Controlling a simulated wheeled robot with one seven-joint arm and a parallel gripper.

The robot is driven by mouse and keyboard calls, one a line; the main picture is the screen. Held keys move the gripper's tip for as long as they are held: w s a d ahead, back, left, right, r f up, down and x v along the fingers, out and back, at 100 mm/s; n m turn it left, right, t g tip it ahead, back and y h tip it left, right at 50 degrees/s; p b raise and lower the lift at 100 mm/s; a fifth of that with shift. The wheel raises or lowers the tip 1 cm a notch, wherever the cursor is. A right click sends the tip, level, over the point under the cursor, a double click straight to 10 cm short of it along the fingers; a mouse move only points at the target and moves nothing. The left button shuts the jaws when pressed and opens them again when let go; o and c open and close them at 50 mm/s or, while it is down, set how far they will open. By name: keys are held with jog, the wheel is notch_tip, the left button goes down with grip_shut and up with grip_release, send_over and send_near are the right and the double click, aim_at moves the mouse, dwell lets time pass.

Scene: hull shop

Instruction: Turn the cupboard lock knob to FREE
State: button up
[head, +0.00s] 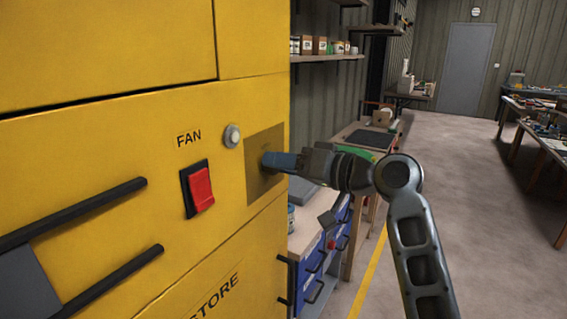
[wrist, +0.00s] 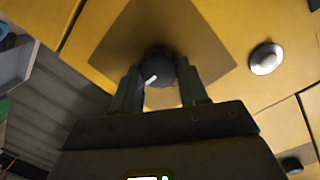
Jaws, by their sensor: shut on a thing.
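The yellow cupboard (head: 110,150) fills the left of the head view. Its lock knob (wrist: 158,68) is dark and round with a short white mark, set on a brownish square plate (head: 260,194). The white mark points to the lower left in the wrist view. My gripper (wrist: 160,88) faces the plate with one finger on each side of the knob and is shut on it. In the head view my gripper (head: 280,161) covers most of the knob. No FREE lettering can be read in either view.
A red rocker switch (head: 200,189) under the word FAN and a round silver button (head: 232,135) sit left of the plate. Black bar handles (head: 100,281) stick out further left. A workbench with blue drawers (head: 318,270) stands behind my arm. Open floor lies to the right.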

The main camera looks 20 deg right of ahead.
jog(key=o, duration=1.1)
jog(key=shift+c, duration=0.2)
jog(key=b+v, duration=0.1)
jog(key=v, duration=0.6)
jog(key=shift+s+d, duration=0.25)
jog(key=shift+s, duration=0.1)
jog(key=s+a+f+m+t+h, duration=0.1)
jog(key=s+f+m+h, duration=0.35)
jog(key=f, duration=0.95)
jog(key=s+a+f+h, duration=0.1)
jog(key=s+f+h, duration=0.3)
jog(key=s+f, duration=0.8)
jog(key=s+a+r+n, duration=0.1)
jog(key=s+r+n, duration=0.1)
jog(key=s, duration=1.1)
jog(key=s+a+r+n+h, duration=0.1)
jog(key=s+r, duration=0.3)
jog(key=s, duration=1)
jog(key=shift+a+n, duration=0.25)
jog(key=shift+n, duration=0.4)
